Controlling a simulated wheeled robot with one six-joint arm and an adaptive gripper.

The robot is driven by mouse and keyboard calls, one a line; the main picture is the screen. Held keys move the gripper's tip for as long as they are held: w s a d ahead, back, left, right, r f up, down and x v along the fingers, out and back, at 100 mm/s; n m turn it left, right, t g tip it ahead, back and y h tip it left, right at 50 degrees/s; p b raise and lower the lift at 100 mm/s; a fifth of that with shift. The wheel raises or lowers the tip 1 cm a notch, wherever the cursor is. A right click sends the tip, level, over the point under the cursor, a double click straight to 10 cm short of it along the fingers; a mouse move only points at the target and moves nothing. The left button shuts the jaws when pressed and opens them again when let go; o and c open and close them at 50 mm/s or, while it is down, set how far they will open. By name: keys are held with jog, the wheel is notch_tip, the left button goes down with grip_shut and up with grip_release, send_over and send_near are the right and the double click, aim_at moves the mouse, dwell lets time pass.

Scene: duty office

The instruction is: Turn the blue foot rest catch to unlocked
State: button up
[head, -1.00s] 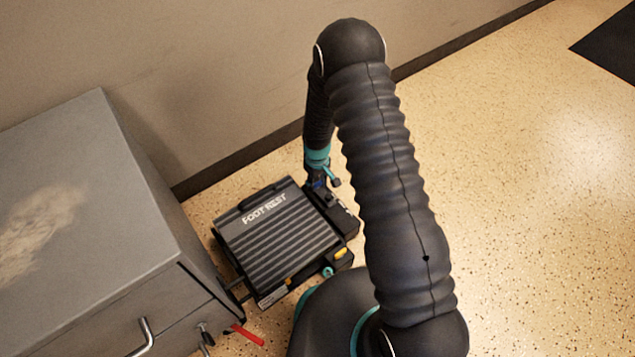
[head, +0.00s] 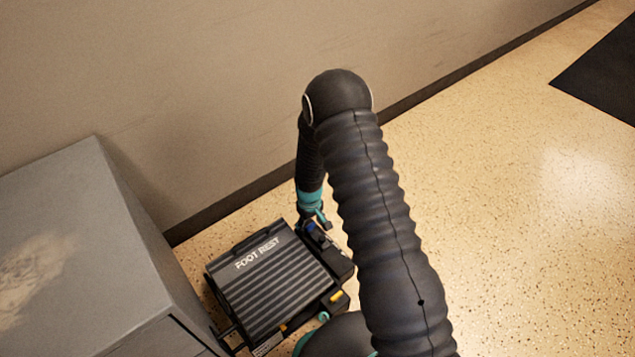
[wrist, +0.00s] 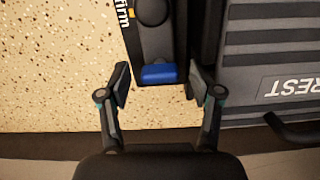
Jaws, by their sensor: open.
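The black ridged foot rest (head: 275,278), lettered FOOT REST, stands on the floor beside the grey cabinet. Its blue catch (wrist: 160,74) sits at the end of a dark housing (wrist: 155,30) along the foot rest's side. The catch also shows small in the head view (head: 309,227). My gripper (wrist: 160,82) is open, with one finger on each side of the blue catch. Gaps show between the fingers and the catch, with the right finger close to the housing. In the head view my gripper (head: 316,219) is at the wall-side end of the housing, partly obscured.
The grey cabinet (head: 80,240) stands close to the left of the foot rest. The wall (head: 200,110) runs behind. A yellow part (head: 336,297) sits on the housing's near end. Open speckled floor (head: 480,220) lies to the right, with a dark mat (head: 605,75) beyond.

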jog(key=m+p, duration=0.2)
jog(key=m, duration=0.2)
jog(key=shift+r+m, duration=0.1)
jog(key=shift+m, duration=0.2)
jog(key=m+p, duration=0.2)
jog(key=m, duration=0.2)
jog(key=shift+m, duration=0.3)
jog(key=m+p, duration=0.2)
jog(key=m, duration=0.1)
jog(key=shift+r+m+p, duration=0.1)
jog(key=shift+m+p, duration=0.2)
jog(key=shift+p, duration=0.05)
jog(key=m+p, duration=0.3)
jog(key=m, duration=0.1)
jog(key=shift+r+m, duration=0.25)
jog(key=shift+m, duration=0.05)
notch_tip(320, 180, up, 14)
notch_tip(320, 180, up, 14)
jog(key=n+t, duration=0.1)
jog(key=n, duration=0.2)
send_over(311, 225)
jog(key=d, duration=0.3)
jog(key=shift+s+r+b, duration=0.4)
jog(key=shift+s+r, duration=0.05)
jog(key=shift+r, duration=0.4)
